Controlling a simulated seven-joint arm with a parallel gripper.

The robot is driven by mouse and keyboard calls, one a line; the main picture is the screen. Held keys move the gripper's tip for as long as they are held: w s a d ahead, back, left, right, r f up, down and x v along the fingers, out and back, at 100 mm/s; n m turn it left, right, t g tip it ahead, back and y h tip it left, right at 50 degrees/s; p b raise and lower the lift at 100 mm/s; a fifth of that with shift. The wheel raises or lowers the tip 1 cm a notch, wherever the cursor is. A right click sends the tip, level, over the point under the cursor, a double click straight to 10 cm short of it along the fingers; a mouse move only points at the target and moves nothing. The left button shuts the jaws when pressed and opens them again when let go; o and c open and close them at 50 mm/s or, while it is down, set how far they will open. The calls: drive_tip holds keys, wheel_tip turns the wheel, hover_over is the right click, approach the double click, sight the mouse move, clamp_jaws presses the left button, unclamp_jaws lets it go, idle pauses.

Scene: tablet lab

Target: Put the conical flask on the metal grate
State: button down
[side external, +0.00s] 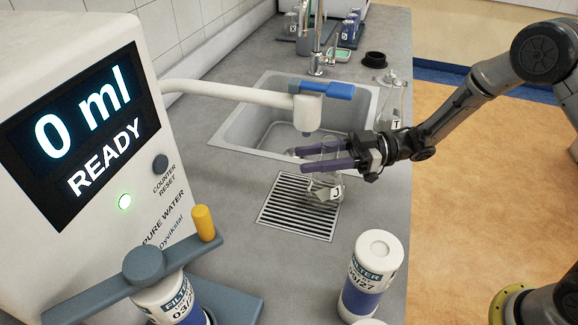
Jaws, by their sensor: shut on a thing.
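The conical flask (324,190) is clear glass with a white label marked J. It appears upright, over the right part of the metal grate (285,222), a dark slatted square set in the counter. I cannot tell whether its base touches the slats. My gripper (318,153), with purple fingers, comes in from the right and is shut on the flask's upper part, which the fingers partly hide.
A white dispenser arm with a blue-handled nozzle (308,112) hangs just behind my gripper. A sink (232,128) lies behind. A filter cartridge (372,275) stands front right. Another flask marked T (393,110) stands right of the sink. The dispenser (85,150) fills the left.

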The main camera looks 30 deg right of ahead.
drive_tip(key=a, duration=0.1)
drive_tip(key=w+a+f, duration=0.1)
drive_tip(key=a, duration=0.2)
drive_tip(key=shift+w+a+f, duration=0.15)
drive_tip(key=shift+a+f, duration=0.1)
drive_tip(key=shift+f, duration=0.15)
drive_tip(key=shift+c, duration=2.1)
unclamp_jaws()
drive_tip(key=v, duration=1.2)
drive_tip(key=shift+w, duration=0.1)
